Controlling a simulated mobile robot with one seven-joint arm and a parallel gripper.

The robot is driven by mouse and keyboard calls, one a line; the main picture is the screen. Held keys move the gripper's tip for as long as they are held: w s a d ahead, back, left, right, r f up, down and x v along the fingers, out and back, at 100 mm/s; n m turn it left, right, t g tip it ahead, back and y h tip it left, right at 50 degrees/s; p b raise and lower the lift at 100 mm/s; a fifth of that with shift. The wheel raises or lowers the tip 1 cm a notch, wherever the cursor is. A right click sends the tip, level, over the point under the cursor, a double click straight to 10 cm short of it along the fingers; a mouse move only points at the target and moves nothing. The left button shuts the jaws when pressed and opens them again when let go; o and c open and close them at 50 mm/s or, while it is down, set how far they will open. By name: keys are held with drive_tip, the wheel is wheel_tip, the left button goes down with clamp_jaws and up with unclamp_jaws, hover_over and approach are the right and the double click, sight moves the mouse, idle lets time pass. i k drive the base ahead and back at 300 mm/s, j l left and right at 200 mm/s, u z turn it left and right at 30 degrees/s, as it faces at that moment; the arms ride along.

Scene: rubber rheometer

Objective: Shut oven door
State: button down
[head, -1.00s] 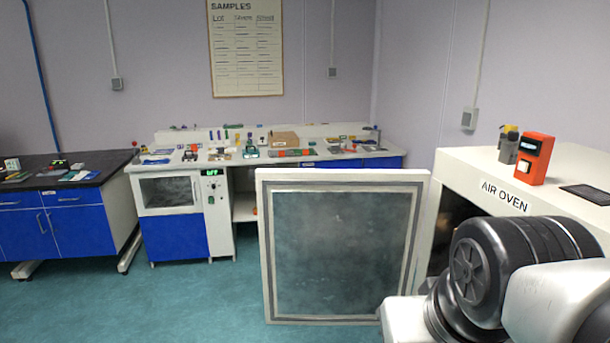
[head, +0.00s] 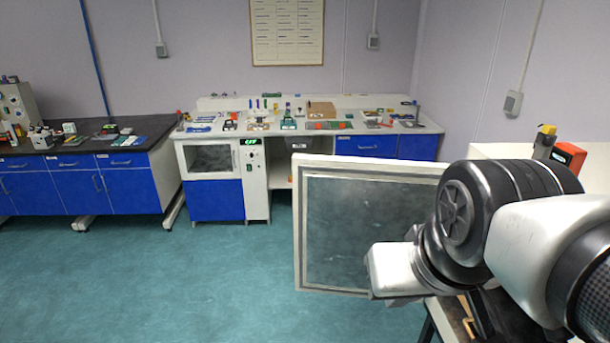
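The oven door (head: 360,222) stands open, a white-framed panel with a dark grey inner face turned toward me. It swings out to the left of the air oven, and my arm hides its right part. Only a little of the white air oven (head: 490,151) shows at the right edge, behind my arm; its opening is mostly hidden. My arm fills the lower right, in front of the oven and the door's right side. My gripper's fingers do not show. Whether my arm touches the door I cannot tell.
An orange device (head: 568,156) sits on the oven top. A white bench (head: 300,126) with blue cabinets and many small items stands at the back. A dark-topped blue cabinet (head: 80,158) stands at the left. The green floor (head: 200,285) left of the door is clear.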

sight(343, 207)
drive_tip(key=i+j+u, duration=0.15)
drive_tip(key=u, duration=0.3)
drive_tip(key=i+u, duration=0.45)
drive_tip(key=i, duration=2.7)
drive_tip(key=i+z, duration=0.15)
drive_tip(key=z, duration=0.25)
drive_tip(key=i+j+z, duration=0.1)
drive_tip(key=z, duration=0.3)
drive_tip(key=i+j+z, duration=0.15)
drive_tip(key=z, duration=3.4)
drive_tip(key=k+j+z, duration=0.1)
drive_tip(key=j, duration=0.2)
